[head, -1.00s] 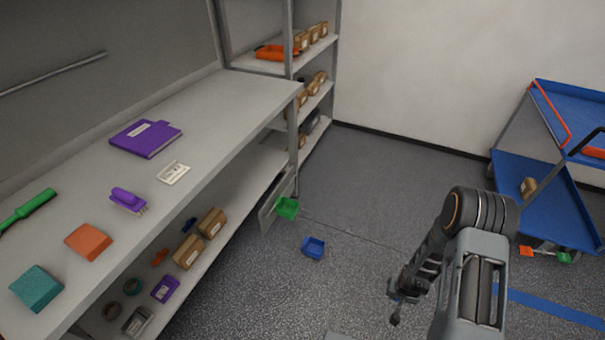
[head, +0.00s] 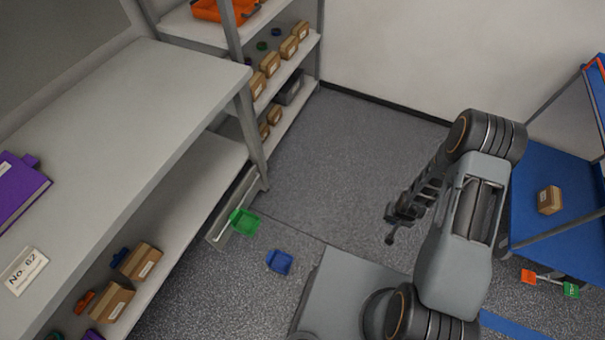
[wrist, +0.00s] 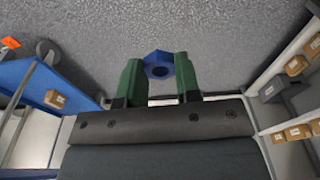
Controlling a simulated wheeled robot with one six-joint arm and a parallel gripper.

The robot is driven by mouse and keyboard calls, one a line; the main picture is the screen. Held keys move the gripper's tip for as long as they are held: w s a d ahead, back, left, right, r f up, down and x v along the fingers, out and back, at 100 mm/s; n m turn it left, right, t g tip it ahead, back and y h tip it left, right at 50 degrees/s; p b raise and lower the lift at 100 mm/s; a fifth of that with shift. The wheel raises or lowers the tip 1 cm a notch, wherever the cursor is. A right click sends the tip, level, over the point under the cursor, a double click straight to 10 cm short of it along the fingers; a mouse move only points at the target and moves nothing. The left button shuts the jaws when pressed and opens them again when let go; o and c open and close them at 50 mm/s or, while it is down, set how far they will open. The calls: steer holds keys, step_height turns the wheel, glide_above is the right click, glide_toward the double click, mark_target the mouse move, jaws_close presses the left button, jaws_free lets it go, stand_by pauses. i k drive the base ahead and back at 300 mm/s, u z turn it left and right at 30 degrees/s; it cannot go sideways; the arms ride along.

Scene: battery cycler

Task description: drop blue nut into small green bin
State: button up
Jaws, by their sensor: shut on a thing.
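My gripper (wrist: 160,78) is shut on the blue nut (wrist: 158,56), which sits between the green fingertips in the wrist view. My gripper also shows in the head view (head: 392,225), held up in front of me over the floor; the nut cannot be made out there. The small green bin (head: 244,221) stands on the floor by the foot of the shelf, left of my gripper and apart from it. Its inside looks empty.
A small blue bin (head: 279,262) lies on the floor just right of the green bin. A workbench (head: 150,95) and shelf rack (head: 277,125) stand on the left, a blue cart (head: 535,225) on the right. The floor between is clear.

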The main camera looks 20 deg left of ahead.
mark_target(252, 224)
steer(key=i, duration=1.8)
steer(key=u, duration=3.95)
steer(key=i, duration=0.5)
steer(key=u, duration=0.05)
